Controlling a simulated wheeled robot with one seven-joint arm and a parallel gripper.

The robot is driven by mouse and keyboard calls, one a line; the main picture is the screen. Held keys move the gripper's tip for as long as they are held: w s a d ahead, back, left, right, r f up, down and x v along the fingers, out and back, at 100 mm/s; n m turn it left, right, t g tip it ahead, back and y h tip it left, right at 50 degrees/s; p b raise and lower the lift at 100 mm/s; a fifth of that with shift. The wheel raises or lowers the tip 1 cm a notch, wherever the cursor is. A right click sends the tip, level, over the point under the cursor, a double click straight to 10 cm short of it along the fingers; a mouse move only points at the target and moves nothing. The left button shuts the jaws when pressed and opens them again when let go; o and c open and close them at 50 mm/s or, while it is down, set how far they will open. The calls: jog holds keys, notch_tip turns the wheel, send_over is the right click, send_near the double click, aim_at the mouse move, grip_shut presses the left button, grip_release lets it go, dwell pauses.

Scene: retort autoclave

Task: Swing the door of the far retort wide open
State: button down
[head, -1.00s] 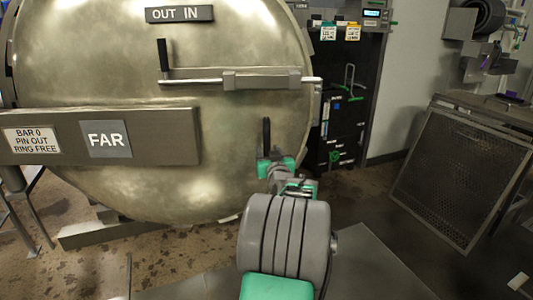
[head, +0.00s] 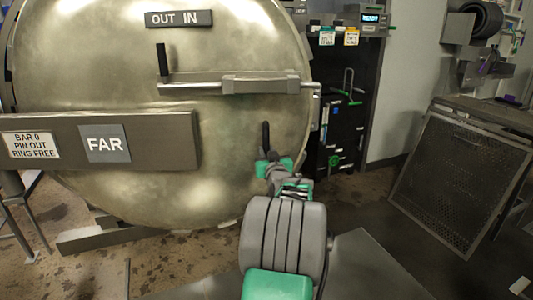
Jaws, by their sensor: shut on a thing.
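The far retort's round metal door (head: 100,75) fills the left of the head view. It bears a FAR plate (head: 105,144) and a label "BAR 0, PIN OUT, RING FREE" (head: 30,145). A horizontal bar with a sleeve (head: 260,84) and an upright black lever (head: 161,60) cross the door under an OUT IN sign (head: 179,18). A black upright handle (head: 266,134) stands at the door's lower right. My gripper (head: 267,157) is shut on this handle, whose lower end it hides. I cannot tell whether the door stands ajar.
A dark cabinet (head: 343,110) with tags and a small display stands behind the door's right edge. A mesh panel (head: 460,185) leans against a bench (head: 490,115) at the right. Stained floor shows between the door and the panel.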

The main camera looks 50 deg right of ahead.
jog(key=shift+w+a+f, duration=0.1)
jog(key=shift+w+a, duration=0.15)
jog(key=shift+a, duration=0.05)
dwell(0.7)
